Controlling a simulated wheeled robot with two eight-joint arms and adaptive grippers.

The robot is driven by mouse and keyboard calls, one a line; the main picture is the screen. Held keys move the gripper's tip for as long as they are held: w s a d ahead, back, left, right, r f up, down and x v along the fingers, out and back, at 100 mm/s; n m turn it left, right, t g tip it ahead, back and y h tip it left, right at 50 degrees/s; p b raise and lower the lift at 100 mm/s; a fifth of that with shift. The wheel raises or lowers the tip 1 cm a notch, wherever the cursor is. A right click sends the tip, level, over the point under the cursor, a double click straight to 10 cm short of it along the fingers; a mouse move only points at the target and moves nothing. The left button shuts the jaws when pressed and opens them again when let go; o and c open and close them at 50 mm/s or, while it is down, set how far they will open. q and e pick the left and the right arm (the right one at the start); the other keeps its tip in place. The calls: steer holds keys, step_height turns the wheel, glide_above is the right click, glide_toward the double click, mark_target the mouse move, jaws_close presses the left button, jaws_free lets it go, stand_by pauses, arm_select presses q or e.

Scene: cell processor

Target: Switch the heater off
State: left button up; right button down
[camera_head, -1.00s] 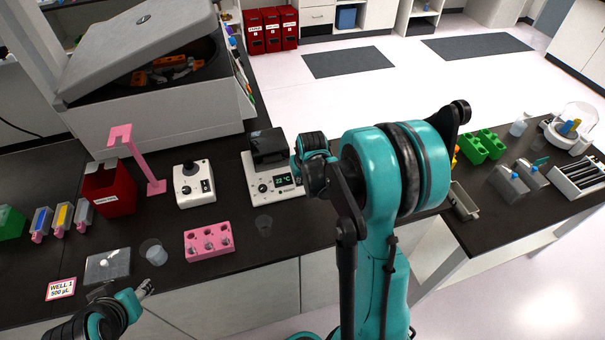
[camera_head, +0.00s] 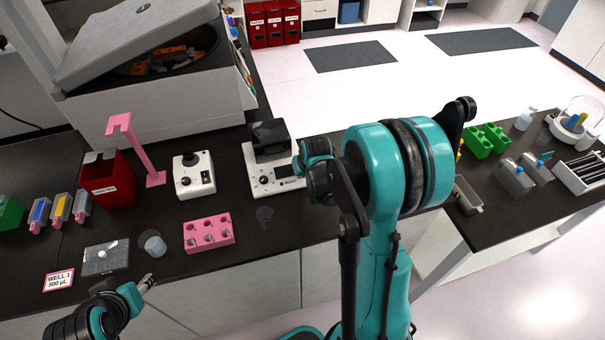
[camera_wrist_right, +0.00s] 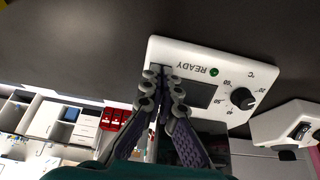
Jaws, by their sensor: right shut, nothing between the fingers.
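The heater (camera_head: 259,182) is a white unit with a dark block on top, on the black bench in the head view. Its front panel (camera_wrist_right: 235,58) fills the middle of the right wrist view, upside down. The display (camera_wrist_right: 201,95) is dark. A black temperature knob (camera_wrist_right: 243,98) and a small green READY lamp (camera_wrist_right: 214,71) show beside it; I cannot tell if the lamp is lit. My right gripper (camera_wrist_right: 160,74) is shut and empty, its fingertips at the panel beside the display, covering that part. No switch is visible. My left gripper (camera_head: 147,282) is near the bench's front edge, its jaws unclear.
A white joystick unit (camera_head: 194,176) stands left of the heater. A red bin (camera_head: 107,180), pink stand (camera_head: 149,160) and large lidded machine (camera_head: 150,108) are farther left. My right arm hides bench space right of the heater.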

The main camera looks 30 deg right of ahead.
arm_select(q)
steer(key=shift+r, duration=0.1)
steer(key=shift+r+p, duration=0.45)
steer(key=shift+p, duration=0.1)
arm_select(e)
steer(key=shift+r, duration=0.8)
steer(key=shift+r, duration=0.25)
arm_select(q)
steer(key=r+p, duration=0.1)
steer(key=s+r+p, duration=0.1)
steer(key=r+p, duration=0.2)
steer(key=shift+s+r+p, duration=0.35)
arm_select(e)
steer(key=s+f+v, duration=0.1)
steer(key=v, duration=1.2)
steer(key=shift+s+a+r, duration=0.2)
steer(key=shift+s+a, duration=0.1)
steer(key=shift+s, duration=0.15)
